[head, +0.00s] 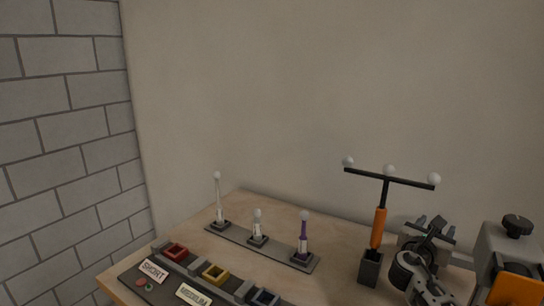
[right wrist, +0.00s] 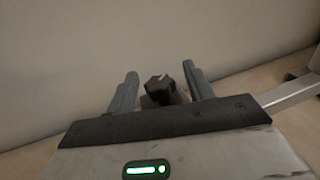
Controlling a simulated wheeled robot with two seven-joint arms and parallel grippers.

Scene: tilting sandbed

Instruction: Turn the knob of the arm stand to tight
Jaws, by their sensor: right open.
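The black knob (right wrist: 160,88) with a white mark on its face shows in the right wrist view. It sits between the two grey fingers of my right gripper (right wrist: 163,80), which are open with a gap on each side of it. I cannot tell how far the knob lies in depth from the fingertips. A silver bar (right wrist: 290,96) runs off to the right there. In the head view my right gripper (head: 432,224) is at the right of the table, where dark parts overlap and the knob is hard to make out. My left gripper is not in view.
A post with an orange grip (head: 379,228) and a crossbar with white balls stands left of my right gripper. A grey housing (head: 494,243) with a black round top is at the far right. A rack (head: 234,235) with several ball-topped pins and labelled coloured sockets (head: 175,252) are further left.

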